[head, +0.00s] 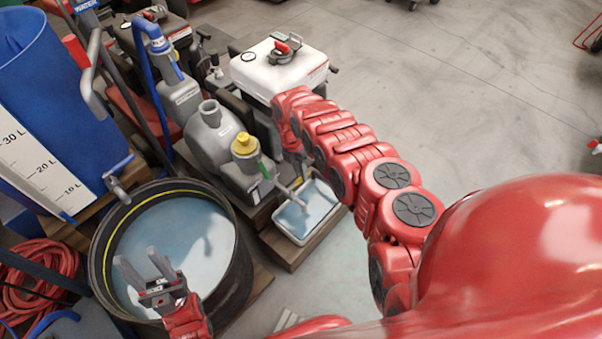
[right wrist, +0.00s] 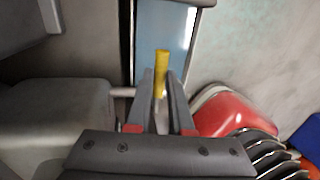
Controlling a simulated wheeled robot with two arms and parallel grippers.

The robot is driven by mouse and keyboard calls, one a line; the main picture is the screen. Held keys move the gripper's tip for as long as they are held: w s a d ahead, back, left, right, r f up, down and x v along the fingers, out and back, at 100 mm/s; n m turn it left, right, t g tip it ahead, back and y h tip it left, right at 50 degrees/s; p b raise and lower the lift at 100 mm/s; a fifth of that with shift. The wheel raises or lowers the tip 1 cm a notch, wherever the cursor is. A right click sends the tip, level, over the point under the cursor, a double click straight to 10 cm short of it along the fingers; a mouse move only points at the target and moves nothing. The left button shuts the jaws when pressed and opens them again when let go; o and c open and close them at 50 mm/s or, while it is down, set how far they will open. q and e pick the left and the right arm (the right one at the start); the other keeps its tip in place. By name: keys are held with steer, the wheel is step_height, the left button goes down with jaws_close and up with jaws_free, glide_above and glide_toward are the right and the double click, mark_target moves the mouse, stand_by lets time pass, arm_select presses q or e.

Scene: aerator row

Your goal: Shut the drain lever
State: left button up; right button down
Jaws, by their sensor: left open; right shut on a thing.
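A yellow drain lever (right wrist: 162,66) shows in the right wrist view, with its tip pointing up in the picture. My right gripper (right wrist: 160,86) is shut on it; the lever's lower part lies between the fingers. A grey pipe (head: 290,194) extends over a shallow tray of bluish liquid (head: 336,208). My left gripper (head: 141,259) is open and empty above the round black tub (head: 235,262).
A blue measuring barrel (head: 50,90) stands at the left, with a coiled red hose (head: 40,280) below it. A white-topped machine (head: 278,68) stands behind my right arm. Open grey floor (head: 440,90) lies to the back right.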

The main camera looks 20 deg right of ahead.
steer(key=c, duration=0.8)
jaws_free()
steer(key=w+r+p, duration=0.1)
steer(key=r, duration=0.4)
steer(key=w+a+r+p, duration=0.1)
steer(key=r+p, duration=0.1)
steer(key=r, duration=0.4)
steer(key=w+r+p, duration=0.1)
steer(key=r, duration=0.5)
steer(key=shift+a, duration=0.3)
